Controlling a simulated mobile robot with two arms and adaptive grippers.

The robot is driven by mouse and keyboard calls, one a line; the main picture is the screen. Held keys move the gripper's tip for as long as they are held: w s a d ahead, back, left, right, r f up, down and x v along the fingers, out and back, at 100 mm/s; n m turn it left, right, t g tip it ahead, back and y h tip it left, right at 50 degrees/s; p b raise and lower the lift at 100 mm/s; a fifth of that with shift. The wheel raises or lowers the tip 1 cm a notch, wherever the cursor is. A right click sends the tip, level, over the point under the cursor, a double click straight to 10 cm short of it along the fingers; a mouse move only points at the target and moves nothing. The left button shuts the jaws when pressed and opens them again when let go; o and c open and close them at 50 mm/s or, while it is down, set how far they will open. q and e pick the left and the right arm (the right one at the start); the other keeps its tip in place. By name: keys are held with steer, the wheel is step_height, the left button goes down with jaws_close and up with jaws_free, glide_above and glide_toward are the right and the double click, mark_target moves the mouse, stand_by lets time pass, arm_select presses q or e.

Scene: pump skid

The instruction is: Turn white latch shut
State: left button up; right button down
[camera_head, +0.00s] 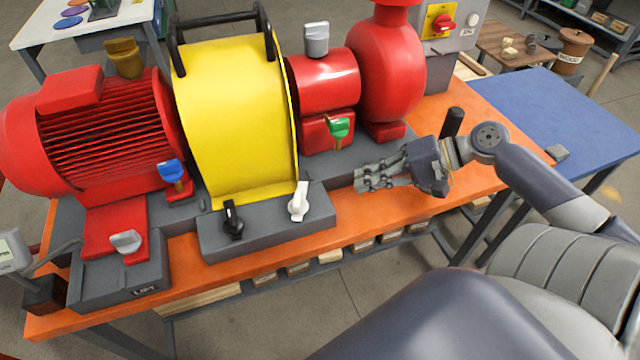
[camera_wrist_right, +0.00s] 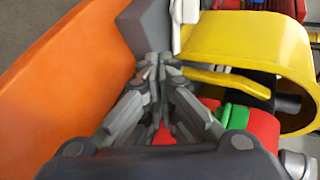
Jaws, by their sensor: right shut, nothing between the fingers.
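The white latch (camera_head: 299,201) stands on the grey block (camera_head: 262,237) in front of the yellow guard, beside a black latch (camera_head: 232,219). Its handle points up with a slight tilt. In the right wrist view the white latch (camera_wrist_right: 176,25) shows in part at the top edge, beside the end of the grey block. My right gripper (camera_head: 360,181) is shut and empty, to the right of the white latch and apart from it, with its fingers pointing left. The shut fingers also show in the right wrist view (camera_wrist_right: 152,62). My left gripper is in neither view.
The yellow guard (camera_head: 230,110) rises behind the latches. A green-handled valve (camera_head: 339,128) and the red pump (camera_head: 388,75) stand behind my right gripper. A blue-handled valve (camera_head: 172,172) and a grey knob (camera_head: 126,242) are to the left. The orange table (camera_head: 400,215) is clear in front.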

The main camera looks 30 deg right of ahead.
mark_target(322, 192)
steer(key=x, duration=0.4)
steer(key=r+x, duration=0.1)
steer(key=x, duration=0.3)
steer(key=shift+w+a, duration=0.25)
steer(key=shift+a, duration=0.05)
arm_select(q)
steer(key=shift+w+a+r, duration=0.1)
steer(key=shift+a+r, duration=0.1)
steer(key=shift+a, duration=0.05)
arm_select(e)
steer(key=shift+w+a, duration=0.45)
steer(key=shift+a, duration=0.2)
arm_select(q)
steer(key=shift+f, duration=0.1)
arm_select(e)
steer(key=shift+d+f, duration=0.1)
